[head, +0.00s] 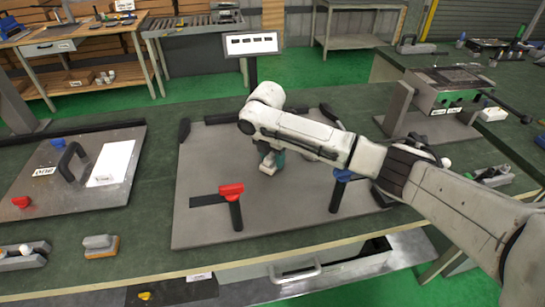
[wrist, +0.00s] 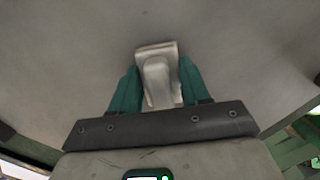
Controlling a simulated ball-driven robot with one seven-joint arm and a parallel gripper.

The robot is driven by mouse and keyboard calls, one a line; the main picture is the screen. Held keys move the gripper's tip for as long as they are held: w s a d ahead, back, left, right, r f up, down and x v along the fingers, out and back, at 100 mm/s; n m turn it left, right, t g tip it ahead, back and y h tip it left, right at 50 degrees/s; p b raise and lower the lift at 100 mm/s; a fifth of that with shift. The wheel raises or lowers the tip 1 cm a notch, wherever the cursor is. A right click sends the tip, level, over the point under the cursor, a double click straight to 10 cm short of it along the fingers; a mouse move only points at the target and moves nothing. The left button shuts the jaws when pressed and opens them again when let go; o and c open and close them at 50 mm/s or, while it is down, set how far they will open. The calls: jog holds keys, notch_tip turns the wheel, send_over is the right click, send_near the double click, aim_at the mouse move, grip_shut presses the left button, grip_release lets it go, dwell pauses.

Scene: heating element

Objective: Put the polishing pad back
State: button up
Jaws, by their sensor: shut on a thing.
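My gripper (head: 272,157) is over the middle of the grey plate (head: 210,225) in the head view, with its teal fingers pointing down. In the wrist view, the gripper (wrist: 158,68) has its two teal fingers on either side of a pale grey block with a raised grip, which I take to be the polishing pad (wrist: 156,48). The jaws are shut on this grip. The pad's lower edge shows under the fingers in the head view (head: 267,169). I cannot tell whether the pad touches the plate. My arm hides part of the plate's right side.
A small grey block with an orange base (head: 100,246) lies at the front left. Bench space between is clear.

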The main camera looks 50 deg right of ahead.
aim_at(270, 156)
jog(key=shift+f, duration=0.1)
jog(key=o, duration=0.6)
jog(key=shift+f, duration=0.1)
jog(key=o, duration=0.5)
notch_tip(270, 156, up, 12)
jog(key=a, duration=0.1)
jog(key=shift+s+a, duration=0.15)
jog(key=shift+a, duration=0.1)
jog(key=shift+r, duration=0.2)
